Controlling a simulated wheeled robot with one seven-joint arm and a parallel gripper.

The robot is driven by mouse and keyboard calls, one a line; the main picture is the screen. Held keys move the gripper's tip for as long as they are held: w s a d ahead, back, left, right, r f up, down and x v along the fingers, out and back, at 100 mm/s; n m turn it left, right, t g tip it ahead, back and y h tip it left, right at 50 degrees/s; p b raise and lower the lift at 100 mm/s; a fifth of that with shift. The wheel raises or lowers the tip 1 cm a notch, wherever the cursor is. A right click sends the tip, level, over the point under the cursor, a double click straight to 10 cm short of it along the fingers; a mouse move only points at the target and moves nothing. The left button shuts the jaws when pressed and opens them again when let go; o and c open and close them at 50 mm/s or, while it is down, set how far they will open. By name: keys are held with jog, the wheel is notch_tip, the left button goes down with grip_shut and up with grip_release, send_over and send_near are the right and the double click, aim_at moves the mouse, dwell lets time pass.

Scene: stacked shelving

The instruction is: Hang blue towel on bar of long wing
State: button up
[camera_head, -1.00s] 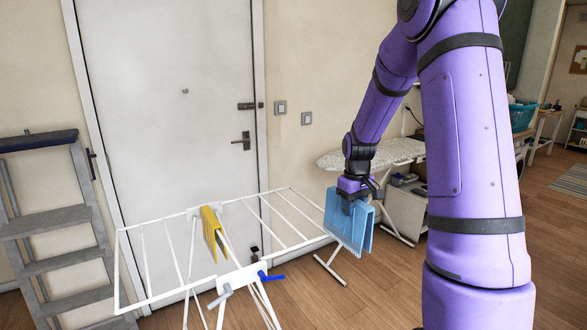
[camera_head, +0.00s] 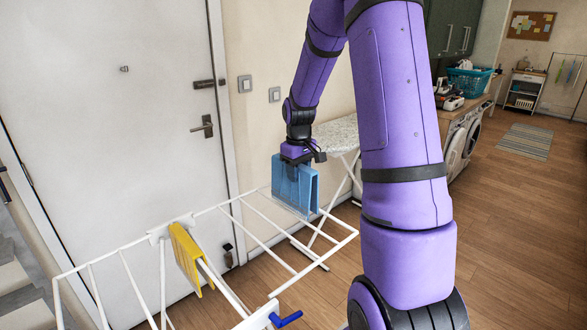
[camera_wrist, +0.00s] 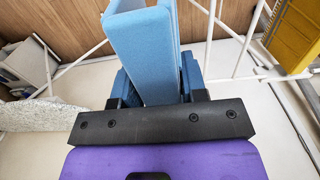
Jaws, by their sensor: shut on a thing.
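The blue towel (camera_head: 295,186) hangs folded from my gripper (camera_head: 296,160), over the far right part of the white drying rack (camera_head: 128,246). My gripper is shut on its top fold. In the wrist view the towel (camera_wrist: 143,50) lies between the two fingers (camera_wrist: 152,92), with white rack bars close beside it. The long wing's bars (camera_head: 262,238) run below and around the towel. I cannot tell whether the towel touches a bar. A yellow towel (camera_head: 186,258) hangs over the rack near its middle and also shows at the upper right of the wrist view (camera_wrist: 297,35).
A white door (camera_head: 110,110) and wall stand behind the rack. An ironing board (camera_head: 337,136) stands behind the towel on the right. A blue clip-like part (camera_head: 287,319) sits at the rack's lower front. Wooden floor (camera_head: 520,220) is clear on the right.

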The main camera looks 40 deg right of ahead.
send_over(277, 227)
jog(key=shift+w+d+f, duration=0.1)
jog(key=shift+f, duration=3.9)
jog(key=shift+w+d+f, duration=0.1)
jog(key=shift+f, duration=3.85)
jog(key=shift+a, duration=0.1)
jog(key=o, duration=1.2)
jog(key=shift+r, duration=0.1)
notch_tip(277, 227, up, 11)
jog(key=shift+f, duration=0.2)
jog(key=shift+r, duration=0.1)
